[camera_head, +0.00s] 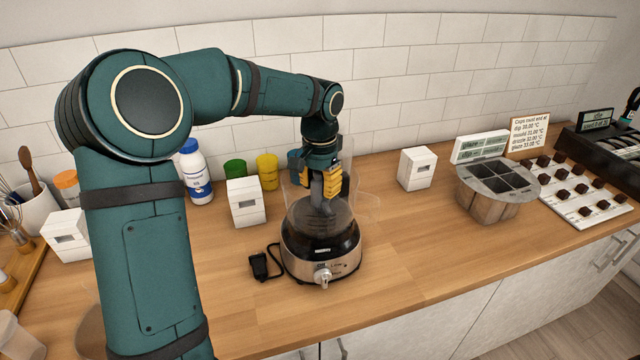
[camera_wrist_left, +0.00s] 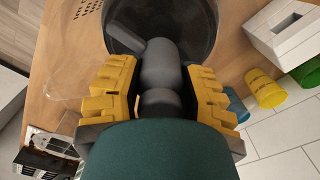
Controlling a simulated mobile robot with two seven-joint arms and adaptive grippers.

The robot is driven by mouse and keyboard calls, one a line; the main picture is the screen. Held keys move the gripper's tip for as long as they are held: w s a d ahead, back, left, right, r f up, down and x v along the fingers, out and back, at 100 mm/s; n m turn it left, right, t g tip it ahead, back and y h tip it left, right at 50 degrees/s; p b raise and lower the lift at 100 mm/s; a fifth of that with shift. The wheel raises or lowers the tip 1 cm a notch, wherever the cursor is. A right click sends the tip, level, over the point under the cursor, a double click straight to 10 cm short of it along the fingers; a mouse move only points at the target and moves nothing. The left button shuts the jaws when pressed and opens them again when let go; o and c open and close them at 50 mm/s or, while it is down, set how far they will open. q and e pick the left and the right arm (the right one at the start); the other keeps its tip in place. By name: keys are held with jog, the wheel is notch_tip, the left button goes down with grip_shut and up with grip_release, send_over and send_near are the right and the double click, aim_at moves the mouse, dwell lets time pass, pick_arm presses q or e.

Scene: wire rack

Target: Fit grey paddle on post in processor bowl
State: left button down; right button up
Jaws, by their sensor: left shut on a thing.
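The food processor (camera_head: 320,257) stands on the counter, with a steel base and a clear bowl (camera_head: 298,208) on top. My left gripper (camera_head: 327,183) reaches down from above into the bowl. It is shut on the grey paddle (camera_head: 322,203), which hangs below the yellow fingers. In the left wrist view the paddle (camera_wrist_left: 160,65) lies between the two yellow finger pads (camera_wrist_left: 155,97), and its wing points into the dark round bowl (camera_wrist_left: 193,30). The post is hidden, so I cannot tell whether the paddle sits on it.
White boxes (camera_head: 246,202) (camera_head: 416,168), a white bottle (camera_head: 196,175) and green and yellow tubs stand around the processor. A black plug (camera_head: 259,265) lies at its left. A metal mould (camera_head: 487,205) and a chocolate tray (camera_head: 590,217) are at right. The front counter is clear.

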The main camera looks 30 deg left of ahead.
pick_arm(q)
jog(key=shift+f+b, duration=0.7)
jog(key=shift+f, duration=0.5)
jog(key=shift+c, duration=0.6)
grip_release()
